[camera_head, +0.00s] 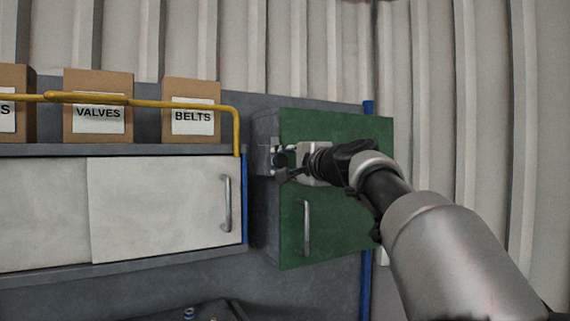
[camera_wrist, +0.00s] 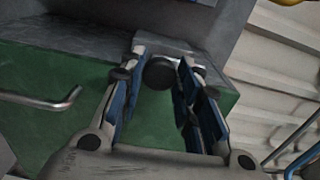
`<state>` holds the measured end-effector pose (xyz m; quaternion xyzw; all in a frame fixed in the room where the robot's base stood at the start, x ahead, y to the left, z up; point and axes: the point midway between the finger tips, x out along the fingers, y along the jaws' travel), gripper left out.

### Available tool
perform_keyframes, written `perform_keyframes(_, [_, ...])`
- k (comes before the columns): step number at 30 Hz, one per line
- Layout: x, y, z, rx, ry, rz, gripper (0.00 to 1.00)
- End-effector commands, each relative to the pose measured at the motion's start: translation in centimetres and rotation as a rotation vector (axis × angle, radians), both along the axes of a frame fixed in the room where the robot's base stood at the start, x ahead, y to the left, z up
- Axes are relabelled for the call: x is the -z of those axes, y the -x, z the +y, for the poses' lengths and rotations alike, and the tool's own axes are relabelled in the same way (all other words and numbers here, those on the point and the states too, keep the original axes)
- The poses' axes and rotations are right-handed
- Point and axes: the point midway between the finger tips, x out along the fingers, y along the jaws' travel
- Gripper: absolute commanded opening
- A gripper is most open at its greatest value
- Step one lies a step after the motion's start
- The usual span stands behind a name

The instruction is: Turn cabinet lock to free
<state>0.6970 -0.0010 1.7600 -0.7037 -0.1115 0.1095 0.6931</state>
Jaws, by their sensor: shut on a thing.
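The green cabinet (camera_head: 340,240) hangs on the wall at mid right in the head view. Its green door also fills much of the wrist view (camera_wrist: 60,120). My gripper (camera_head: 277,160) is at the door's left edge, above the door handle. In the wrist view my gripper (camera_wrist: 160,70) has its blue-padded fingers on both sides of a dark round lock knob (camera_wrist: 160,73) and is shut on it. The lock's markings and the knob's angle cannot be made out. My gripper and arm hide part of the door in the head view.
A metal handle (camera_head: 306,228) stands out from the green door below my gripper. A white sliding-door cabinet (camera_head: 150,215) is to the left. Boxes labelled VALVES (camera_head: 98,85) and BELTS (camera_head: 191,90) stand on it behind a yellow rail (camera_head: 150,103).

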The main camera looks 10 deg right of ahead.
Motion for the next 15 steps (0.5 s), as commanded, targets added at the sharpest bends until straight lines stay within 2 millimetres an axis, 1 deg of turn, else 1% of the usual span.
perform_keyframes(6, [0.06,0.01,0.11,-0.003,0.002,0.002,0.07])
perform_keyframes(7, [0.07,0.01,0.11,-0.003,0.002,0.002,0.32])
perform_keyframes(15, [0.07,0.00,0.05,-0.002,-0.001,0.001,0.50])
